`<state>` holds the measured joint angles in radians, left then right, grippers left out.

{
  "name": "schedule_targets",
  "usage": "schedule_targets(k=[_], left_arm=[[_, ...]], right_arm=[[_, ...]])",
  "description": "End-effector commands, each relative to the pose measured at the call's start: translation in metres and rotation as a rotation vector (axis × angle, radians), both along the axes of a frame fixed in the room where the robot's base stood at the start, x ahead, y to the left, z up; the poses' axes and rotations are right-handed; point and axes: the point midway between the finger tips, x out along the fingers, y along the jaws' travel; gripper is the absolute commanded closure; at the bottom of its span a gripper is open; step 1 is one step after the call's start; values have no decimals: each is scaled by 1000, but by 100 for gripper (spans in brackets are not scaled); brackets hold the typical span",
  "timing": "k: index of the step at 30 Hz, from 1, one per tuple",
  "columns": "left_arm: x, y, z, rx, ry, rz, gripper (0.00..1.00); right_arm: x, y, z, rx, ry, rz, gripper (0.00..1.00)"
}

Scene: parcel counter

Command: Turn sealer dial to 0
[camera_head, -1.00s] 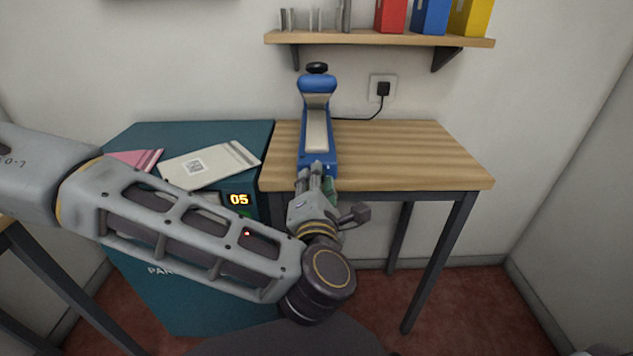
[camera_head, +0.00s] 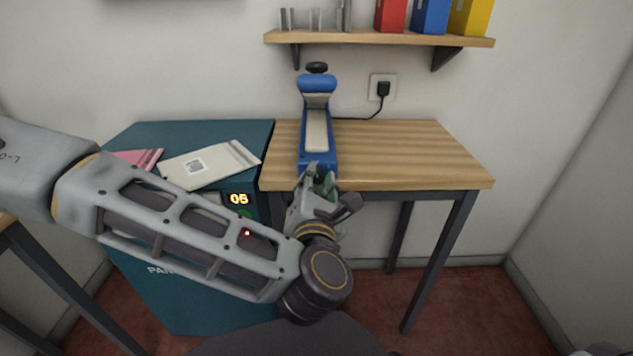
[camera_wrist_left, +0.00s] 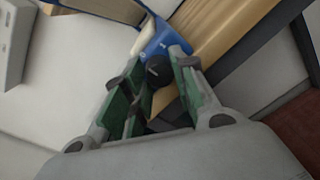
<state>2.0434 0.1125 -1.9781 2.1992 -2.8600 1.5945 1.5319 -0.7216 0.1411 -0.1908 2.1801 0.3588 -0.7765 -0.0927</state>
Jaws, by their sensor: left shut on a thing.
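The blue sealer (camera_head: 317,135) stands on the wooden table, its front end facing me. Its round black dial (camera_wrist_left: 158,71) shows in the left wrist view on the blue front face, between my fingers. My left gripper (camera_head: 322,175) is at the sealer's front end, shut on the dial. The green finger pads show on both sides of the dial in the left wrist view (camera_wrist_left: 158,88).
A teal cabinet (camera_head: 150,130) with a lit display (camera_head: 239,199) stands left of the table (camera_head: 420,160), with envelopes (camera_head: 205,166) on top. A shelf (camera_head: 380,39) with coloured binders hangs above. The table's right side is clear.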

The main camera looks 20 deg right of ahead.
Motion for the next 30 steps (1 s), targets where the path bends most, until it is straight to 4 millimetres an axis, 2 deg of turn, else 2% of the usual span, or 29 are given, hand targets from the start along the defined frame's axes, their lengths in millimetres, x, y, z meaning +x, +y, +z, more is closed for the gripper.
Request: schedule_targets(k=[6,7,12,23,30], left_arm=[[-1,0,-2,3,4,0,97],[-1,0,-2,3,4,0,71],[0,0,-2,2,2,-1,51],[-1,0,-1,1,1,0,51],[-13,4,-1,1,2,-2,51]], right_arm=[[0,0,0,0,0,0,100],[0,0,0,0,0,0,100],[0,0,0,0,0,0,100],[-3,0,-2,-2,5,3,100],[-1,0,-1,-1,3,1,100]])
